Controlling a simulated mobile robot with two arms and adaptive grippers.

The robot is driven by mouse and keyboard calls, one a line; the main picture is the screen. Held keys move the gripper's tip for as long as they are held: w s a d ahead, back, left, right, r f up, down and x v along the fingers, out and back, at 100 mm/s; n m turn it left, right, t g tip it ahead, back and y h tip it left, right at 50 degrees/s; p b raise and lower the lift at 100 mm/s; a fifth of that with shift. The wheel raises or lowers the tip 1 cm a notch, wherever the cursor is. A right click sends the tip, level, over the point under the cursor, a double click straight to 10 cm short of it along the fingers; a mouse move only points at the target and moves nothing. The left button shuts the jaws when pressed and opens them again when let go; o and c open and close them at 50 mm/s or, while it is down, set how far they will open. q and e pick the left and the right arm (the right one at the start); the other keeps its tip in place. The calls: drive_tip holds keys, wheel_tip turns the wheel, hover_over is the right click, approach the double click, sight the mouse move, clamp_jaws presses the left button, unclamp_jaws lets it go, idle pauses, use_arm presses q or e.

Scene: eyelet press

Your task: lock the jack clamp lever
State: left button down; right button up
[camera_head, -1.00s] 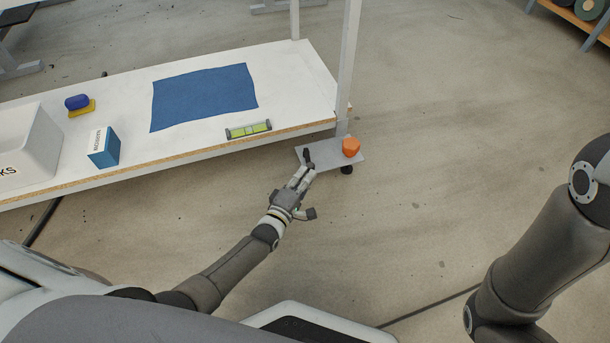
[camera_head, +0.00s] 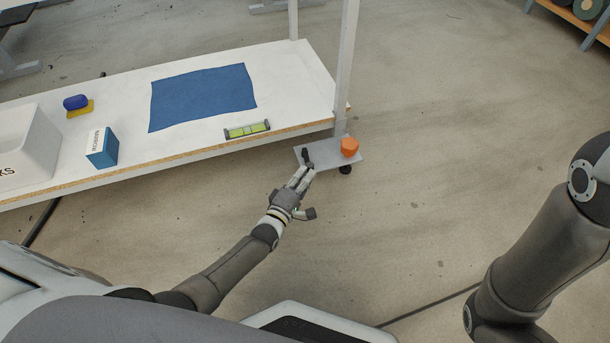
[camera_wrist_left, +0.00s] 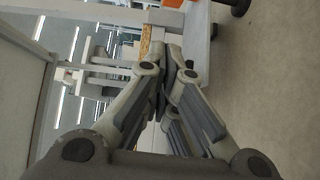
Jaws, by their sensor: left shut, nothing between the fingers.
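A grey plate (camera_head: 330,154) juts out at the bench's right corner, by the white post. An orange knob-like piece (camera_head: 349,147) sits on its right part, and a dark upright piece (camera_head: 305,156) stands at its left end. I cannot tell which of these is the clamp lever. My left gripper (camera_head: 307,169) is shut and empty, its fingertips at the plate's near left edge, close to the dark piece. I cannot tell whether they touch. In the left wrist view the closed fingertips (camera_wrist_left: 175,55) overlap the grey plate (camera_wrist_left: 203,40); the orange piece (camera_wrist_left: 172,3) is cut off at the top.
The white bench (camera_head: 290,85) carries a blue mat (camera_head: 203,96), a green level (camera_head: 247,130), a blue-and-white box (camera_head: 103,148) and a white bin (camera_head: 30,148). A white post (camera_head: 346,65) rises behind the plate. A black foot (camera_head: 345,169) shows below.

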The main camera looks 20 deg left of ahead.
use_arm(q)
drive_tip(key=shift+r, duration=0.1)
idle(0.7)
wheel_tip(320, 180, up, 10)
idle(0.8)
idle(0.3)
